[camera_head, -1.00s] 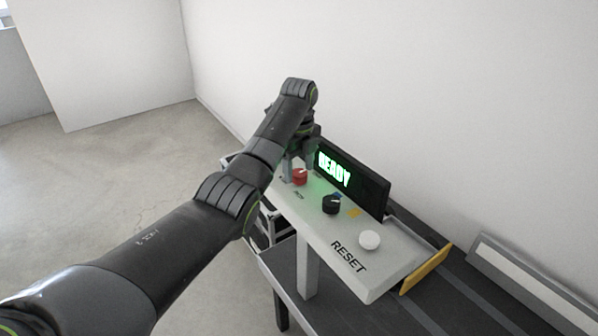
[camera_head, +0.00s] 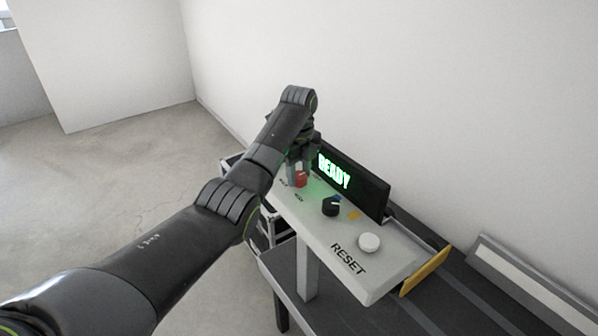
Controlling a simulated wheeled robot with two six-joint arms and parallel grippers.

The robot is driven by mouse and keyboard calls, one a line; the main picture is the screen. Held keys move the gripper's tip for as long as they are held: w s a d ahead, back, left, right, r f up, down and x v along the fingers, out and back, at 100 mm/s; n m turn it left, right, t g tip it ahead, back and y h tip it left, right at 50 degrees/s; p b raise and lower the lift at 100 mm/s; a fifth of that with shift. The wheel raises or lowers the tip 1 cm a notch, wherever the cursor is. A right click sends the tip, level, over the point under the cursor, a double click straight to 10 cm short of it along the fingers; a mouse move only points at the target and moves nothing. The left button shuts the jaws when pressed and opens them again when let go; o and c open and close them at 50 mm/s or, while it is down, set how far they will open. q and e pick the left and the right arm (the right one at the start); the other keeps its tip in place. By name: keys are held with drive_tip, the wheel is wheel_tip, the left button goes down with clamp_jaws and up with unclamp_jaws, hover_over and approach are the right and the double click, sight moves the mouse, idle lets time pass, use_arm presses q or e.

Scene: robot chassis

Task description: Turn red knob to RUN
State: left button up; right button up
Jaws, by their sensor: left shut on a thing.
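The red knob (camera_head: 301,180) is on the left part of the pale control panel (camera_head: 318,226). My left gripper (camera_head: 299,174) comes down over the knob from above and is shut on it. The fingers and the wrist hide part of the knob, so which way it points cannot be told. Small dark labels are printed around the knob, partly covered and too small to read surely. A dark display (camera_head: 352,181) behind the panel shows READY in green. My right gripper is not in view.
A white button (camera_head: 369,242) is farther right by the word RESET. A yellow-edged part (camera_head: 425,271) and a grey rail (camera_head: 530,283) lie at the right.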

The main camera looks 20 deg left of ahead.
use_arm(q)
drive_tip(key=shift+r+m+p, duration=0.25)
drive_tip(key=shift+m+p, duration=0.85)
drive_tip(key=shift+p, duration=0.1)
drive_tip(key=m+p, duration=0.2)
drive_tip(key=shift+m, duration=0.3)
drive_tip(key=m+p, duration=0.1)
drive_tip(key=m, duration=0.2)
drive_tip(key=shift+f+p, duration=0.1)
drive_tip(key=shift+p, duration=0.3)
drive_tip(key=shift+m+p, duration=0.5)
drive_tip(key=shift+m, duration=1.3)
drive_tip(key=shift+w+f+m, duration=0.1)
drive_tip(key=shift+m, duration=0.2)
drive_tip(key=o, duration=1)
